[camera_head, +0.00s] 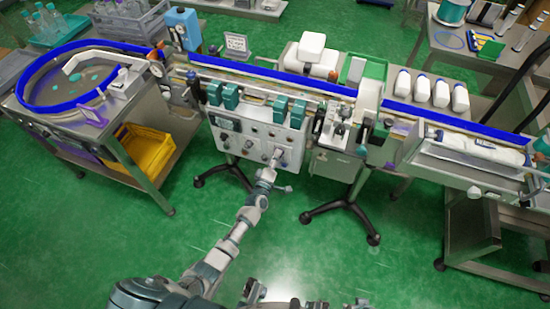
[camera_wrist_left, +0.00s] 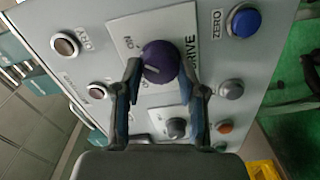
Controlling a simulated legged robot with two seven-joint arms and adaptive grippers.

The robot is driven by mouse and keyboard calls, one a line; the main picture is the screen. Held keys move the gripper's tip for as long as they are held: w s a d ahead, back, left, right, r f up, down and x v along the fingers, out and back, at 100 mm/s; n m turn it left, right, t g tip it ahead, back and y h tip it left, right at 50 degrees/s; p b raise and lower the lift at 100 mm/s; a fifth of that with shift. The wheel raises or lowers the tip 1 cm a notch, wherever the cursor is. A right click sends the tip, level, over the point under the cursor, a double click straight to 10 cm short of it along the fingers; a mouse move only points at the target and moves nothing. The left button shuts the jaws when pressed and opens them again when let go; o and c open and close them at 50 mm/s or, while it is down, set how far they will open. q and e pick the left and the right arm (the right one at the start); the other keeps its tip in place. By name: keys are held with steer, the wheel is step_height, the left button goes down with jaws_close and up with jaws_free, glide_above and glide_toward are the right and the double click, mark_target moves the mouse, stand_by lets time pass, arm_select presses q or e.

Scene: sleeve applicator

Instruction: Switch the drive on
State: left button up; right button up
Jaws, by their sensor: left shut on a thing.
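The drive knob (camera_wrist_left: 160,60) is a dark purple rotary knob on a grey plate marked DRIVE, with ON lettering beside it in the left wrist view. My left gripper (camera_wrist_left: 162,78) has one finger on each side of the knob and is shut on it. In the head view, my left gripper (camera_head: 276,160) reaches the lower right part of the control panel (camera_head: 232,142) and hides the knob there. The knob's pointer direction is hard to read. My right gripper is not in view.
A blue button (camera_wrist_left: 244,20) marked ZERO and a smaller grey knob (camera_wrist_left: 176,128) sit close by on the panel. The conveyor (camera_head: 270,75) runs above it, with white bottles (camera_head: 440,93) behind. A yellow crate (camera_head: 150,152) stands at left.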

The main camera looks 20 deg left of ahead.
arm_select(q)
steer(key=shift+s+d+f+m, duration=0.2)
steer(key=shift+f+m, duration=0.25)
steer(key=shift+m, duration=0.05)
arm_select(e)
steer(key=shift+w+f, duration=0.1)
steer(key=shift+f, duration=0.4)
arm_select(q)
steer(key=shift+f, duration=0.1)
steer(key=o, duration=1)
steer(key=shift+o, duration=0.7)
steer(key=shift+w+r, duration=0.15)
steer(key=shift+r, duration=0.1)
steer(key=s, duration=1.2)
steer(key=shift+a, duration=0.2)
